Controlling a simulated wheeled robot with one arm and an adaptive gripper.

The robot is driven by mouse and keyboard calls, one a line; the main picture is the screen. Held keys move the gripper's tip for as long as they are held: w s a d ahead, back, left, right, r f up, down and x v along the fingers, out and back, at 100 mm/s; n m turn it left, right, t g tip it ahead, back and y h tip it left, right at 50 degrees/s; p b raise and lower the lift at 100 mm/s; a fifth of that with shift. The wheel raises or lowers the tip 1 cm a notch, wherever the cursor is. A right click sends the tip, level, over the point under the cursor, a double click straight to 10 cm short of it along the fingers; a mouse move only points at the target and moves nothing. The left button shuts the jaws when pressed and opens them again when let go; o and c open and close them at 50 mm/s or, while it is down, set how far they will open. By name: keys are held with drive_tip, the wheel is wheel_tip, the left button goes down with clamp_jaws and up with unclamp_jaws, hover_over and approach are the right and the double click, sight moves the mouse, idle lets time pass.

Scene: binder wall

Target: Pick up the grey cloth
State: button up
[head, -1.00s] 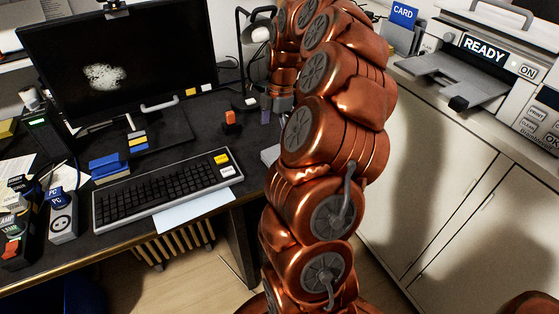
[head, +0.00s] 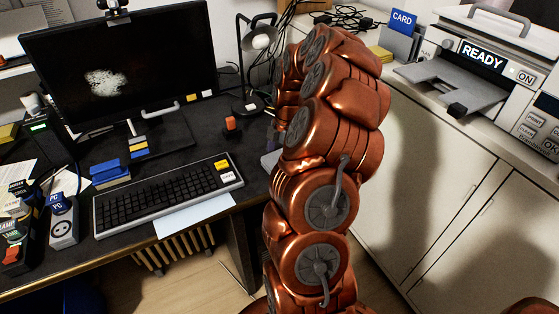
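I cannot make out a grey cloth for certain. A small pale grey patch (head: 269,160) shows at the right end of the desk, partly hidden by my copper arm; I cannot tell whether it is the cloth. My arm rises through the middle of the head view and bends over toward the desk's right end. My gripper is hidden behind the arm links, so neither its fingers nor anything in them can be seen.
The dark desk (head: 205,143) holds a monitor (head: 120,65) with a whitish smudge, a keyboard (head: 165,190), a lamp (head: 258,40), an orange block (head: 230,123) and blue blocks (head: 108,173). A printer (head: 490,70) stands on the pale cabinet (head: 430,190) at right.

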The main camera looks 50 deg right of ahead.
sight(277, 161)
drive_tip(key=shift+c, duration=0.4)
drive_tip(key=c, duration=1.1)
drive_tip(key=shift+r+b, duration=0.3)
drive_tip(key=shift+r, duration=1.3)
drive_tip(key=shift+s+a+r, duration=0.2)
drive_tip(key=shift+s+a, duration=0.2)
drive_tip(key=shift+a, duration=0.25)
drive_tip(key=s+a, duration=0.2)
drive_tip(key=a, duration=0.2)
drive_tip(key=s+a+r+b, duration=0.1)
drive_tip(key=s+a, duration=0.2)
drive_tip(key=a, duration=0.1)
drive_tip(key=s+a, duration=0.3)
drive_tip(key=a, duration=0.1)
drive_tip(key=shift+a+r+b, duration=0.1)
drive_tip(key=shift+r+b, duration=0.05)
drive_tip(key=shift+b, duration=0.25)
